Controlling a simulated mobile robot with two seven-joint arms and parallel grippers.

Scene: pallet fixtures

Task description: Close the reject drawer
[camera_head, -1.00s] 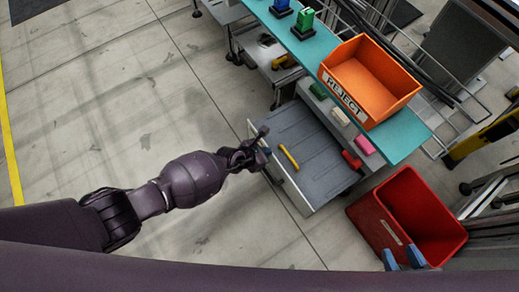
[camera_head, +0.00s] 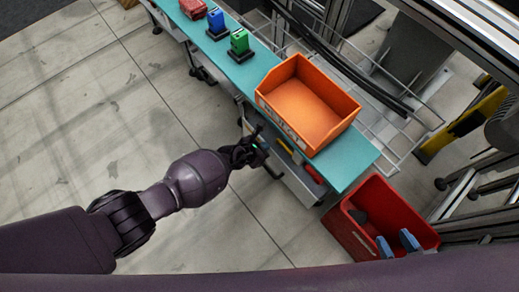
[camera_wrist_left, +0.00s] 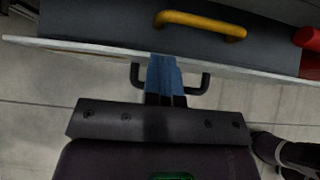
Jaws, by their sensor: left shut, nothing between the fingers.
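The reject drawer (camera_head: 298,183) is a grey tray under the teal bench, below the orange bin labelled REJECT. In the head view only a strip of it shows outside the bench. My left gripper (camera_head: 258,148) is at its front. In the left wrist view the shut blue fingers (camera_wrist_left: 164,78) meet the pale front edge (camera_wrist_left: 95,48) beside the black handle (camera_wrist_left: 205,82); nothing is between them. A yellow bar-shaped part (camera_wrist_left: 200,22) and a red part (camera_wrist_left: 307,38) lie inside the drawer.
The orange bin (camera_head: 308,103) stands on the teal bench (camera_head: 235,65). Blue and green blocks (camera_head: 239,42) stand farther left on it.

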